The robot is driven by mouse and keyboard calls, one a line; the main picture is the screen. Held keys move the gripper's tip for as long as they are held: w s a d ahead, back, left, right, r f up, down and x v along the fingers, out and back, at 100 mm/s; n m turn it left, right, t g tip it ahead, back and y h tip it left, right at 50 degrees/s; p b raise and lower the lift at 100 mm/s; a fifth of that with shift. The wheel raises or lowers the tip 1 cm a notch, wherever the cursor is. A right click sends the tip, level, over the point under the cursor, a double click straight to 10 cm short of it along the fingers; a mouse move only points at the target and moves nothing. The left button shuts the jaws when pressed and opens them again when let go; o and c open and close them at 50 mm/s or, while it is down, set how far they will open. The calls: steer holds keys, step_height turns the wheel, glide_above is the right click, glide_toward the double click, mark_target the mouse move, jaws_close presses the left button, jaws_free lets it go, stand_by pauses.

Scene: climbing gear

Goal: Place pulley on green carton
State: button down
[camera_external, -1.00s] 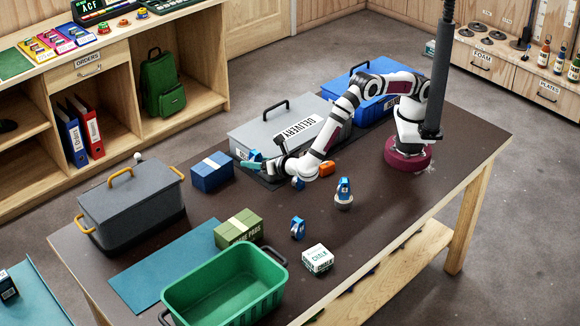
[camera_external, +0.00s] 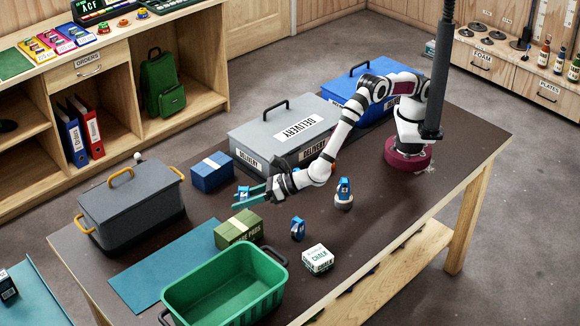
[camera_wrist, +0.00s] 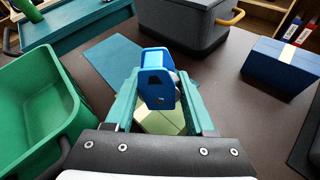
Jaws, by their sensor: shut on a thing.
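A blue pulley (camera_wrist: 157,80) is held between the teal fingers of my gripper (camera_wrist: 160,95) in the wrist view. In the external view the gripper (camera_external: 248,197) holds the pulley (camera_external: 243,192) above the table, a little behind the green carton. The green carton (camera_external: 238,230) has a pale band and stands on the table near the green bin. In the wrist view the carton (camera_wrist: 160,122) shows below and behind the pulley, partly hidden by it and the gripper.
The green bin (camera_external: 192,287) is in front of the carton, and a teal mat (camera_external: 165,268) lies left of it. A blue carton (camera_external: 212,172), a dark grey box (camera_external: 130,205), a second blue pulley (camera_external: 297,229), a blue-and-white item (camera_external: 344,193) and a chalk box (camera_external: 318,259) stand around.

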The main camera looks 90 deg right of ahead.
mark_target(244, 219)
step_height(244, 219, down, 4)
steer(key=shift+a+f, duration=0.1)
steer(key=shift+a, duration=0.05)
steer(key=shift+f, duration=0.15)
steer(key=shift+c, duration=1.3)
jaws_free()
